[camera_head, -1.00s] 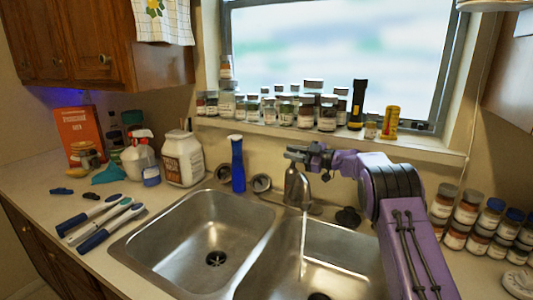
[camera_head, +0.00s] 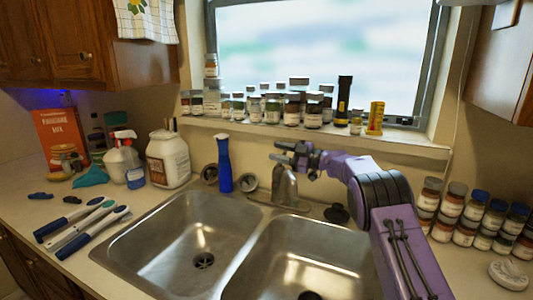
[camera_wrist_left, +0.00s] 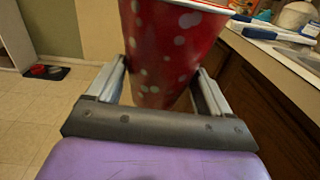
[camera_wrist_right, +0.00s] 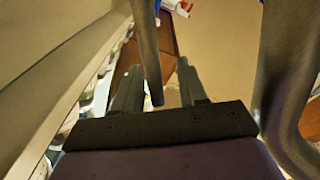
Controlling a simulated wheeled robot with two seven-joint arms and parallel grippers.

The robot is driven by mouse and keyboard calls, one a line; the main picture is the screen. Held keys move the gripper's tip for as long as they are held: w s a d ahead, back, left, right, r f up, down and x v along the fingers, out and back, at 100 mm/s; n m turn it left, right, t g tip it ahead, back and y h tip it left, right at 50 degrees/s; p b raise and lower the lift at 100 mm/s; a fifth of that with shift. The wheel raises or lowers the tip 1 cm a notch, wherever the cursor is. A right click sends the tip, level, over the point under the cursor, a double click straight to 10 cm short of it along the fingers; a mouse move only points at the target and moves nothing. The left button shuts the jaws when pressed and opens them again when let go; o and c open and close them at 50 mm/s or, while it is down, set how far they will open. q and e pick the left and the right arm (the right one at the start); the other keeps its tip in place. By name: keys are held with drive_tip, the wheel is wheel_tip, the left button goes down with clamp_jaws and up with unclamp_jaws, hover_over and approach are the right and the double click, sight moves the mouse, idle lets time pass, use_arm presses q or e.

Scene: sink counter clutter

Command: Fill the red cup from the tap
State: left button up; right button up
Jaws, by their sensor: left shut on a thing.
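The red cup (camera_wrist_left: 170,45) with pale spots fills the top of the left wrist view. My left gripper (camera_wrist_left: 158,88) is shut on it, with a finger on each side. Neither shows in the head view. The metal tap (camera_head: 285,185) stands behind the double sink; no water stream shows from it. My right gripper (camera_head: 292,155) is just above the tap. In the right wrist view its fingers (camera_wrist_right: 158,85) stand apart, with a grey bar between or in front of them; contact is unclear.
The left basin (camera_head: 190,240) and right basin (camera_head: 320,250) look empty. Brushes (camera_head: 85,230) lie on the left counter, and jars (camera_head: 470,215) crowd the right. Jars and a flashlight (camera_head: 343,100) line the sill.

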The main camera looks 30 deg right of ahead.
use_arm(q)
drive_tip(key=shift+f, duration=0.2)
use_arm(e)
drive_tip(key=shift+s+d+f, duration=0.1)
drive_tip(key=shift+s+d, duration=0.2)
use_arm(q)
wheel_tip(320, 180, down, 3)
drive_tip(key=b, duration=0.3)
drive_tip(key=shift+f+b, duration=0.1)
drive_tip(key=shift+b, duration=0.25)
use_arm(e)
drive_tip(key=v, duration=1.1)
drive_tip(key=shift+s, duration=0.2)
drive_tip(key=shift+a, duration=0.1)
